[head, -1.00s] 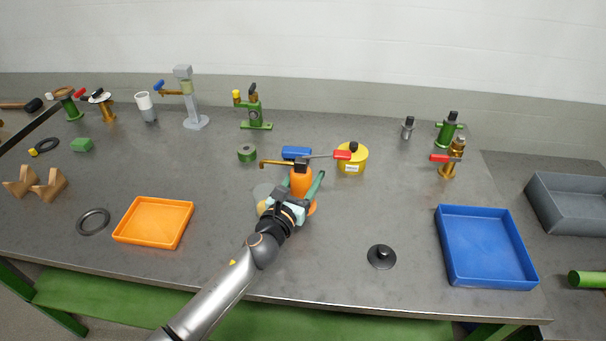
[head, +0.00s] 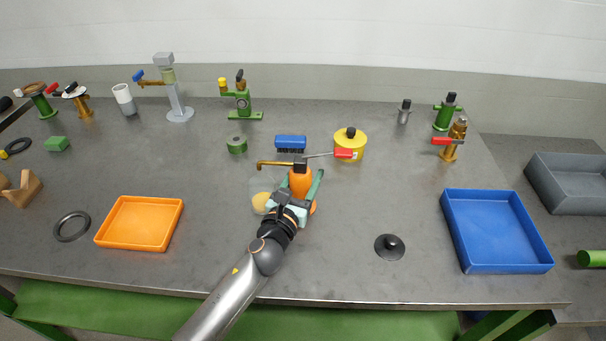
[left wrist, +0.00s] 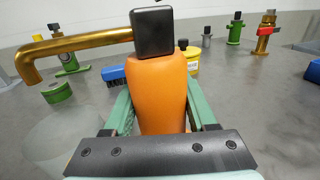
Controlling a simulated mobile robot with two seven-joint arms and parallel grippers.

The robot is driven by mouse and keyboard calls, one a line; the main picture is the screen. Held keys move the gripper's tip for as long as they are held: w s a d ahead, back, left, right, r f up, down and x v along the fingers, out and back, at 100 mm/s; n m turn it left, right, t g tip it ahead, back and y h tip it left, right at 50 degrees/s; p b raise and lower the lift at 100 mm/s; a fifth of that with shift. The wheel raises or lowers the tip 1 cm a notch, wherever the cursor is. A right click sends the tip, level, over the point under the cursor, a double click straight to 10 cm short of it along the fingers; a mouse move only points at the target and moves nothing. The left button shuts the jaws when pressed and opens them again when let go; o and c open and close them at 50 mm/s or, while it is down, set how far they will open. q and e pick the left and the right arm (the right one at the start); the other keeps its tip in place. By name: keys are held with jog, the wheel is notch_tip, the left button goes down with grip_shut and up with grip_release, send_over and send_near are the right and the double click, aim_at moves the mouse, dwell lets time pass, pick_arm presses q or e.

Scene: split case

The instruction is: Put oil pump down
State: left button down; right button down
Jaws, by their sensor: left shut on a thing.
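The oil pump is an orange bottle (head: 301,184) with a black cap and a brass spout, in the middle of the table. In the left wrist view the orange body (left wrist: 160,92) fills the centre, upright, with its spout pointing left. My left gripper (head: 305,190) is shut on it, with a green finger (left wrist: 205,108) on each side of the body. The bottle's base is largely hidden by the gripper, so I cannot tell whether it touches the table. My right gripper is not in view.
A blue brush (head: 290,142) and a yellow container (head: 350,146) stand just behind. An orange tray (head: 140,223) is at left, a blue tray (head: 497,231) at right, and a black disc with a knob (head: 390,246) in front right. The table between the bottle and blue tray is mostly clear.

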pick_arm(q)
jog(key=shift+f, duration=0.2)
jog(key=shift+c, duration=2.4)
grip_release()
jog(key=shift+r, duration=0.15)
jog(key=v, duration=1.2)
